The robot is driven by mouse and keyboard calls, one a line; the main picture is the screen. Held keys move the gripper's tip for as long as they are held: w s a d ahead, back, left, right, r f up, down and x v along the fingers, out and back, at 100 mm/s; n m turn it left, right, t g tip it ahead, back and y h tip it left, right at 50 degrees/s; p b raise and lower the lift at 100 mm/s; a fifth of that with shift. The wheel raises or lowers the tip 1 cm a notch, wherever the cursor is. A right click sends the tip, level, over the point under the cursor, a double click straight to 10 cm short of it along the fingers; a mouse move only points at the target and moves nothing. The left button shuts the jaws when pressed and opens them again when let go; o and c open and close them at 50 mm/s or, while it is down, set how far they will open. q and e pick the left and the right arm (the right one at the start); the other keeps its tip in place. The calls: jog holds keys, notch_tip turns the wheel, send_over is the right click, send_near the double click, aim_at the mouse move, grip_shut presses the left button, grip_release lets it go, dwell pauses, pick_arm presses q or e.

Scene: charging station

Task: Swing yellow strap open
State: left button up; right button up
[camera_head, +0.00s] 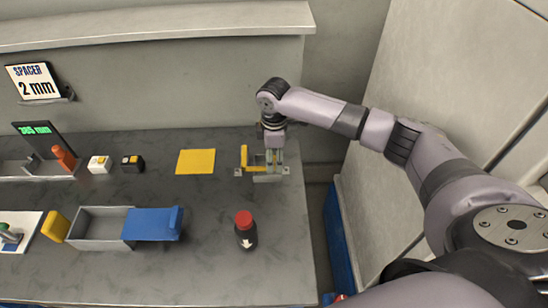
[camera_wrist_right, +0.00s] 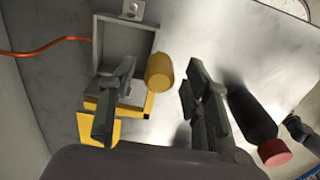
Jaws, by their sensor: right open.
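The yellow strap (camera_head: 244,157) is on a small grey fixture (camera_head: 268,178) at the back right of the bench in the head view. In the right wrist view, a yellow rounded end piece (camera_wrist_right: 158,72) stands beside the grey tray-like frame (camera_wrist_right: 150,45), with a flat yellow part (camera_wrist_right: 132,105) below it. My right gripper (camera_head: 273,155) points down over the fixture. In the wrist view my right gripper (camera_wrist_right: 155,100) is open, its fingers on either side of the rounded yellow piece with gaps. The left finger covers part of the flat yellow part. My left gripper is out of view.
A black bottle with a red cap (camera_head: 245,230) stands in front of the fixture. A flat yellow square (camera_head: 196,161) lies to its left. A grey bin with a blue lid (camera_head: 152,223) is further left. An orange cable (camera_wrist_right: 45,46) runs to the frame.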

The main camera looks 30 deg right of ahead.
jog(key=shift+f, duration=0.7)
jog(key=shift+c, duration=0.5)
grip_shut()
